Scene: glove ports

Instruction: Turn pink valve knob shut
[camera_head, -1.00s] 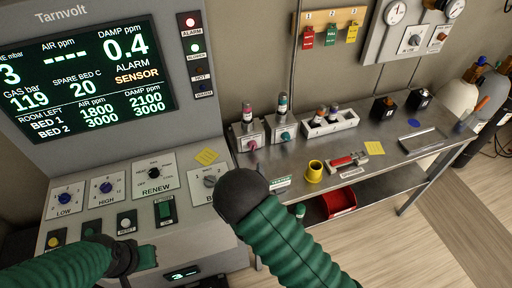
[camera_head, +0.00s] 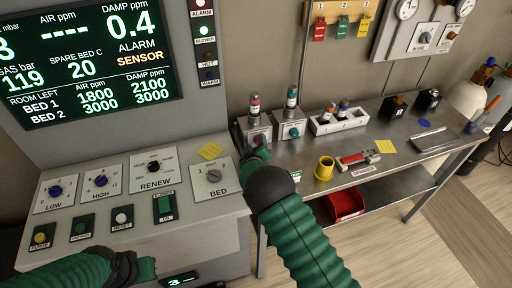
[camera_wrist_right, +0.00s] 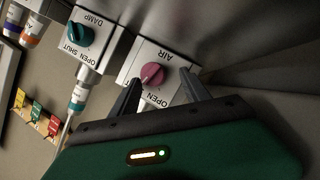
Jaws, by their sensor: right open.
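The pink valve knob (camera_wrist_right: 152,75) sits on the white face of a valve block labelled AIR in the right wrist view. In the head view the knob (camera_head: 256,141) is partly hidden behind my right gripper (camera_head: 261,153). In the wrist view, my right gripper (camera_wrist_right: 161,92) is open, with one finger on either side of the knob. Gaps show between fingers and knob, and I cannot tell its exact turn. An OPEN label shows beside it; the SHUT end is covered. My left gripper (camera_head: 146,268) hovers low by the console, its jaws unclear.
A teal knob (camera_wrist_right: 73,36) on the DAMP valve block stands close beside the pink one. A yellow cup (camera_head: 324,169), a red-and-grey tool (camera_head: 353,160) and a white bottle rack (camera_head: 338,121) share the bench. The console (camera_head: 225,202) stands left; a red bin (camera_head: 346,203) is below.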

